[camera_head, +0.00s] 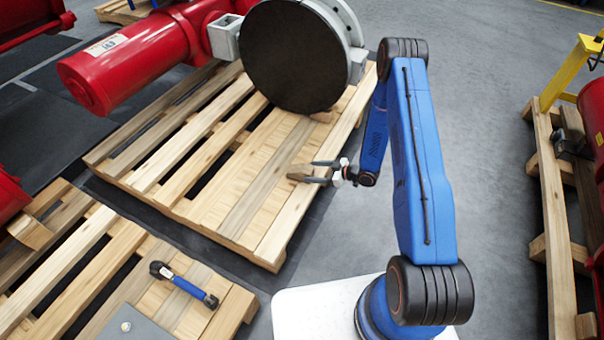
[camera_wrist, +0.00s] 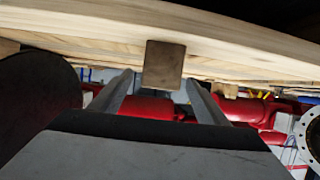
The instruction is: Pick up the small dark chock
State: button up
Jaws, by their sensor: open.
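The small dark chock (camera_head: 298,172) is a brown wooden block on the near right part of the middle pallet (camera_head: 262,232). My gripper (camera_head: 308,173) is open at the chock, with its fingers reaching in from the right. In the wrist view the chock (camera_wrist: 164,65) shows as a brown square face between the two spread fingertips of my gripper (camera_wrist: 160,78). Gaps show on both sides, so the fingers do not appear to press on it. How deep it sits between them I cannot tell.
A red actuator (camera_head: 150,62) with a big dark disc (camera_head: 295,58) lies on the same pallet, behind the chock. A blue-handled tool (camera_head: 185,285) lies on the lower left pallet. A yellow stand (camera_head: 565,75) is at right. Grey floor (camera_head: 480,110) is clear between.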

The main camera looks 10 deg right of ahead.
aim_at(302, 171)
jog(key=shift+f+x, duration=0.2)
jog(key=shift+x, duration=3.1)
jog(key=shift+s, duration=0.1)
jog(key=c, duration=1.3)
